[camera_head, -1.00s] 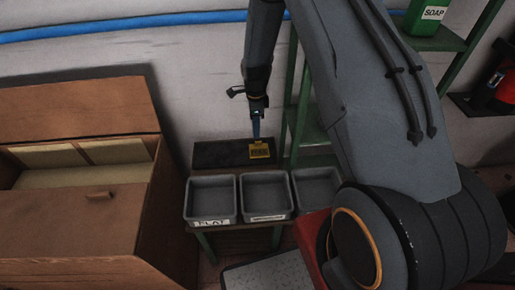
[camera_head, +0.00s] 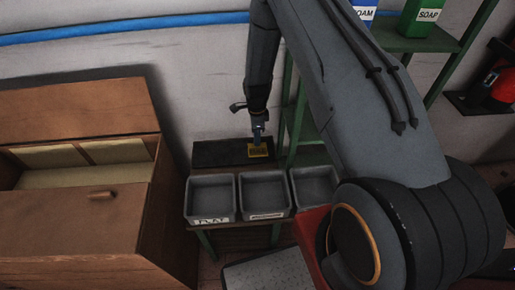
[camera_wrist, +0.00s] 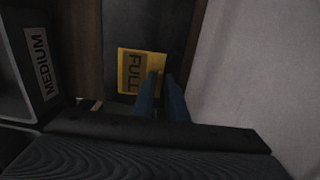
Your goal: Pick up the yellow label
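The yellow label (camera_head: 259,152) lies on the dark mat (camera_head: 208,154) at the back of the small table. In the wrist view the label (camera_wrist: 131,68) reads "FULL" in dark letters. My gripper (camera_head: 257,141) points down just above the label. In the wrist view its two blue fingers (camera_wrist: 161,76) stand a little apart, with a narrow gap between them, over the label's right edge. They hide part of that edge. I cannot tell if they touch the label.
Three grey bins stand along the table front: one marked "FLAT" (camera_head: 210,197), a middle one (camera_head: 264,194) marked "MEDIUM" in the wrist view, and a right one (camera_head: 314,186). A brown cabinet (camera_head: 75,220) is at left. A green shelf (camera_head: 405,43) is behind at right.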

